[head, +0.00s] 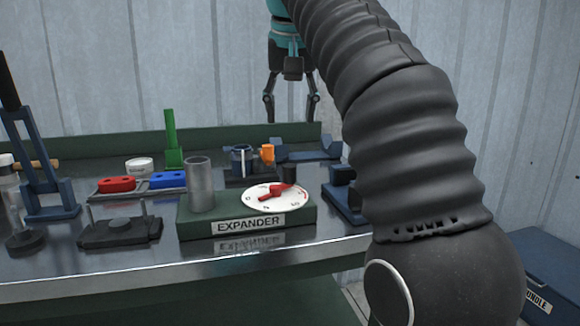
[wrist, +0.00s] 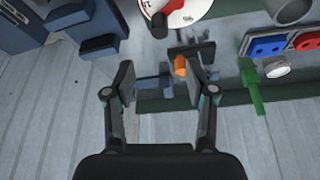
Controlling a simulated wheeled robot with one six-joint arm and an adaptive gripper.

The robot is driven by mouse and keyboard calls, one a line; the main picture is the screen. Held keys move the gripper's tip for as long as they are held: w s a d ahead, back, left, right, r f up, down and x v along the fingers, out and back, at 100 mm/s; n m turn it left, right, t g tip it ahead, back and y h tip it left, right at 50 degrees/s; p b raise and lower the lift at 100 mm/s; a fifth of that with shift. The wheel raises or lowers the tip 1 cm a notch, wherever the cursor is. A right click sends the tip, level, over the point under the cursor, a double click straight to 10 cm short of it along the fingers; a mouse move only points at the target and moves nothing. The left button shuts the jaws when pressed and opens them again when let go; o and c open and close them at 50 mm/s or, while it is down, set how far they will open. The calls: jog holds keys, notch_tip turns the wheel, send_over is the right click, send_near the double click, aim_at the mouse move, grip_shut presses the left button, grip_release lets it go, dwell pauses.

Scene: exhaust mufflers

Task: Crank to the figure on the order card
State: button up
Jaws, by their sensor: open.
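The expander (head: 245,222) is a green block with an "EXPANDER" label, a grey upright tube (head: 200,185) and a white dial (head: 255,203). A red crank or pointer (head: 272,194) lies across the dial, with a dark knob (head: 288,174) at its far right side. The wrist view shows part of the dial (wrist: 188,18) and the dark knob (wrist: 158,24) at the top edge. My gripper (head: 292,108) is open and empty, above and behind the bench; it also shows in the wrist view (wrist: 160,82). The dial figures are too small to read surely. I see no readable order card.
A blue clamp with an orange part (head: 267,153) stands behind the dial. Red (head: 117,184) and blue (head: 168,180) blocks, a green upright (head: 171,140) and a blue press (head: 45,185) stand left. A blue box (head: 555,270) is at lower right.

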aim_at(289, 165)
jog(key=b+x, duration=0.6)
jog(key=x, duration=0.7)
jog(key=shift+w+f, duration=0.1)
jog(key=shift+f, duration=0.1)
grip_shut()
jog(key=shift+r, duration=0.15)
